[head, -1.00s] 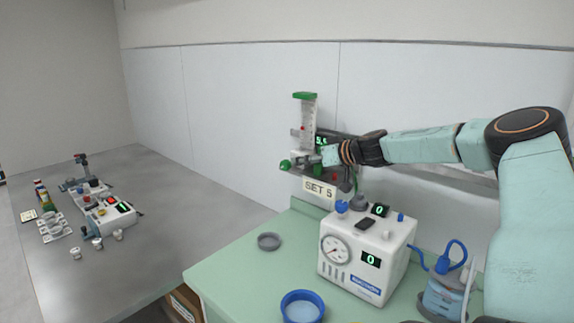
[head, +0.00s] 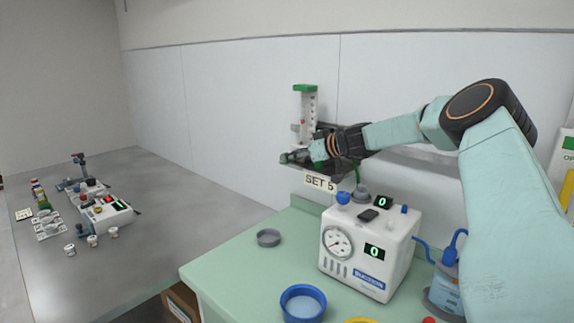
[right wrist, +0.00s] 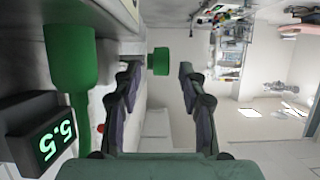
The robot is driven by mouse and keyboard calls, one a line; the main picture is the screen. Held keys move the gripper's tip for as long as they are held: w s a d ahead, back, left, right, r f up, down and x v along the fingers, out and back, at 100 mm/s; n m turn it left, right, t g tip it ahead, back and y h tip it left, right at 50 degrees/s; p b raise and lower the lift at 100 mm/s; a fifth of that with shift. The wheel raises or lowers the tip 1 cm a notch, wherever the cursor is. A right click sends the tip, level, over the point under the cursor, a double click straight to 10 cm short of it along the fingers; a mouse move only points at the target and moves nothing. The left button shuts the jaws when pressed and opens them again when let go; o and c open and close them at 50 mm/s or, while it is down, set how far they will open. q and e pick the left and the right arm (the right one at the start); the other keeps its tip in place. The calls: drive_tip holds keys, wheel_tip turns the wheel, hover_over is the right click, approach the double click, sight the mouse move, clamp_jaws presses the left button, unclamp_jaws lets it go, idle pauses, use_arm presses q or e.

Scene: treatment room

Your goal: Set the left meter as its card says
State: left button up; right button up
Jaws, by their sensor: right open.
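The meter (head: 309,104) is a clear upright tube with a green top, on a dark shelf against the wall. Its card (head: 319,181) reads "SET 5". The right wrist view shows a lit green display (right wrist: 56,141) reading 5.5, turned sideways. My right gripper (head: 290,156) is at the meter's base and covers part of it in the head view. My left gripper is out of view.
A white box (head: 350,268) with a dial and two displays reading 0 stands below on the green counter (head: 235,275). A grey table (head: 160,185) holds other devices.

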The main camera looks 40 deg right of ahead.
drive_tip(key=shift+b+x, duration=0.4)
drive_tip(key=shift+x, duration=1.3)
drive_tip(key=shift+s+r, duration=0.1)
drive_tip(key=shift+c, duration=0.2)
clamp_jaws()
